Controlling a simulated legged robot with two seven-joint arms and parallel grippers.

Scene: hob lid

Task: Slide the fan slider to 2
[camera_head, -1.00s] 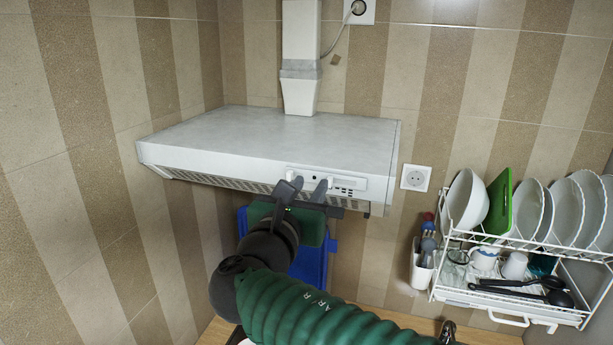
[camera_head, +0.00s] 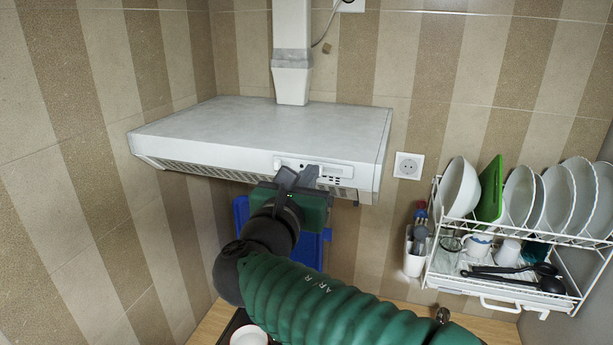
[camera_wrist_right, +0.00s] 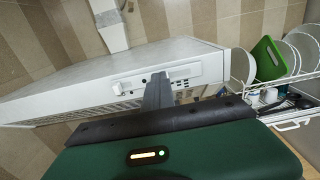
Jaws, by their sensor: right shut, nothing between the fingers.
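The white range hood (camera_head: 260,135) hangs on the tiled wall. Its control panel (camera_head: 335,172) is on the front edge, with small knobs and dark marks; it also shows in the wrist view (camera_wrist_right: 182,72). The fan slider is too small to make out surely, and its setting cannot be read. My right gripper (camera_head: 297,174) is shut and empty, its grey fingertips at the left part of the panel in the head view. In the wrist view the fingers (camera_wrist_right: 158,92) are together and cover part of the panel. Contact cannot be told. My left gripper is not in view.
A white dish rack (camera_head: 500,238) with plates, a green board (camera_head: 490,190) and utensils stands at the right. A wall socket (camera_head: 408,166) is beside the hood. A blue object (camera_head: 310,248) is behind my right arm. A white pot (camera_head: 248,336) shows at the bottom.

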